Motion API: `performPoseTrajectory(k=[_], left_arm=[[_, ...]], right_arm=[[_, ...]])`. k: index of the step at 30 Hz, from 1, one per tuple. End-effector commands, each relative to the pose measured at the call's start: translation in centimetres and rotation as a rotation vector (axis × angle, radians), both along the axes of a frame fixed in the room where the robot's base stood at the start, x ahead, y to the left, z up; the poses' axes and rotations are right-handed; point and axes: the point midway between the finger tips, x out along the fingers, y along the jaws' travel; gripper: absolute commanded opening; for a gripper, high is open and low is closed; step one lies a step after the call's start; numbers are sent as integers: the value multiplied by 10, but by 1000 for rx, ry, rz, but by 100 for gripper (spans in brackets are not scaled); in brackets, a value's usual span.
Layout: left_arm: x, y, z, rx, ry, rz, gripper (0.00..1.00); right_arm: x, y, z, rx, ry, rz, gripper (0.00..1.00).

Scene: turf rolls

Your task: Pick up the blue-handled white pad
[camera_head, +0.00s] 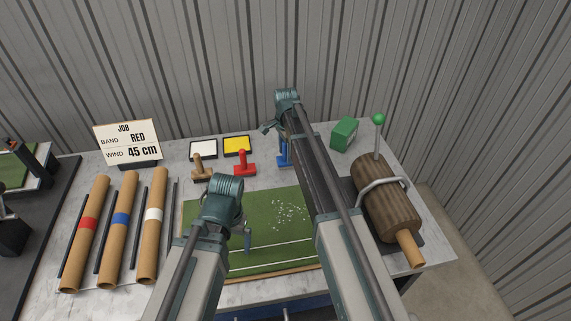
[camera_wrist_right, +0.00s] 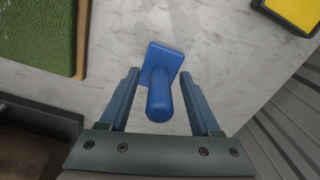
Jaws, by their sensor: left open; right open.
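The blue-handled tool (camera_head: 283,155) stands on the table behind the turf, partly hidden by my right arm. In the right wrist view its rounded blue handle (camera_wrist_right: 160,98) rises from a square blue base (camera_wrist_right: 164,55); no white underside shows. My right gripper (camera_wrist_right: 158,74) is open, with one finger on each side of the handle and visible gaps between. In the head view the right gripper (camera_head: 270,127) is partly hidden by its own wrist. My left gripper (camera_head: 247,238) is open and empty over the green turf.
A red-handled tool (camera_head: 244,164) and a wooden-handled tool (camera_head: 201,168) stand to the left, before a yellow pad (camera_head: 237,145) and white pad (camera_head: 203,149). A green box (camera_head: 345,134) and wooden roller (camera_head: 386,212) are right. Banded tubes (camera_head: 119,222) lie left of the turf (camera_head: 275,260).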

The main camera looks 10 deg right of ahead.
Motion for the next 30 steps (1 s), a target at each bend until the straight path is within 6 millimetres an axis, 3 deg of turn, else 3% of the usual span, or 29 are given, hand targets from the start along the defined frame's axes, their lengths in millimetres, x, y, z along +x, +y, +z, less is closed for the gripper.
performPoseTrajectory(k=[5,15,16,30], left_arm=[[0,0,1,0,0,0,100],[0,0,1,0,0,0,100],[0,0,1,0,0,0,100],[0,0,3,0,0,0,100]], right_arm=[[0,0,1,0,0,0,64],[0,0,1,0,0,0,3],[0,0,1,0,0,0,0],[0,0,3,0,0,0,0]])
